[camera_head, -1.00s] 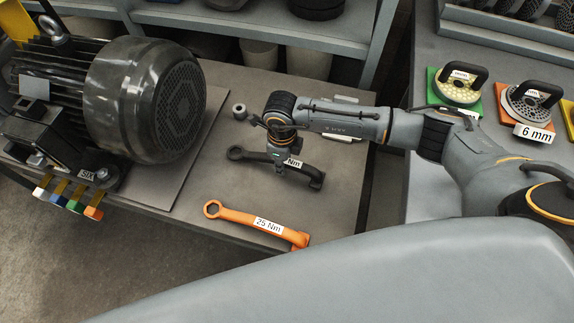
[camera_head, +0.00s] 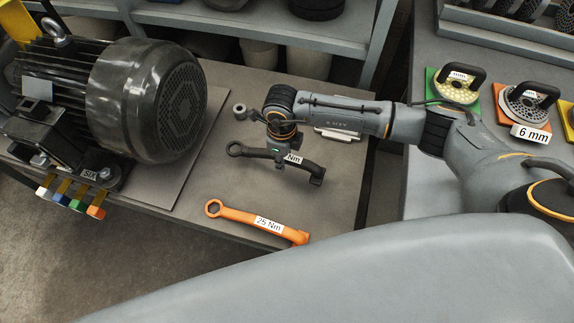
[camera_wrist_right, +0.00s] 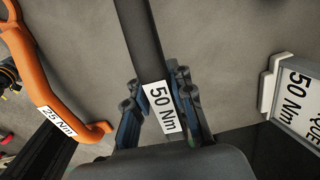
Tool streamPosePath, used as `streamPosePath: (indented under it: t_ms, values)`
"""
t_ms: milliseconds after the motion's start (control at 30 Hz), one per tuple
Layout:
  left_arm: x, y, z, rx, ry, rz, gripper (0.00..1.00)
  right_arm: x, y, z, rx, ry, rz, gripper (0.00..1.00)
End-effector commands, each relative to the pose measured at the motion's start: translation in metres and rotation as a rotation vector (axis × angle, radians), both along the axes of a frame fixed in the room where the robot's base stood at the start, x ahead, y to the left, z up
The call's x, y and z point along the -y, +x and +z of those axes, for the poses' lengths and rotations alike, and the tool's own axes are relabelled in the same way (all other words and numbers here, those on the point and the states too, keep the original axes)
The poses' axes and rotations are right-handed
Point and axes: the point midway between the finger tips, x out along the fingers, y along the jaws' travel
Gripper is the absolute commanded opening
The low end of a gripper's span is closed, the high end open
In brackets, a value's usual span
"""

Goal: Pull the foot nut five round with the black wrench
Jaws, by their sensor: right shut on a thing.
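The black wrench (camera_head: 257,153) with a "50 Nm" label is in my right gripper (camera_head: 277,156), over the bench right of the motor. In the right wrist view, both fingers (camera_wrist_right: 155,82) close on the wrench handle (camera_wrist_right: 138,30) beside its label. The wrench's ring end points left, toward the motor. The dark motor (camera_head: 145,95) stands on a plate at the left. A foot nut (camera_head: 103,174) beside a "SIX" label shows at its front corner. Another nut (camera_head: 39,160) shows further left; I cannot read its number. My left gripper is out of view.
An orange wrench (camera_head: 245,218) labelled "25 Nm" lies near the bench's front edge. A small grey cylindrical part (camera_head: 240,111) stands behind the black wrench. Coloured tabs (camera_head: 75,200) hang at the motor's front. Dies on coloured boards (camera_head: 528,102) stand on the right bench.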

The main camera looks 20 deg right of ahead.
Motion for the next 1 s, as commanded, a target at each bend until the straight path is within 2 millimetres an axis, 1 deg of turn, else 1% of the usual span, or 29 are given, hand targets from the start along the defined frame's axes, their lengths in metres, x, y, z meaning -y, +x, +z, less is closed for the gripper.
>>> streamPosePath:
  t_ms: [33,100,633,967,1000]
  values:
    - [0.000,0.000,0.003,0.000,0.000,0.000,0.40,0.000,0.001,0.005,0.003,0.002,0.000,0.00]
    - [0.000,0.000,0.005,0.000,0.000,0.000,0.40,0.000,0.001,0.009,0.003,0.002,0.000,0.00]
    - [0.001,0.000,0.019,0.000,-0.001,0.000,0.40,0.000,0.001,0.034,0.004,0.002,0.000,0.00]
    - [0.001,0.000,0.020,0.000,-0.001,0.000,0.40,0.000,0.001,0.037,0.003,0.002,0.000,0.00]
    - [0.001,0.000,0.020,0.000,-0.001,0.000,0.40,0.000,0.001,0.037,0.003,0.002,0.000,0.15]
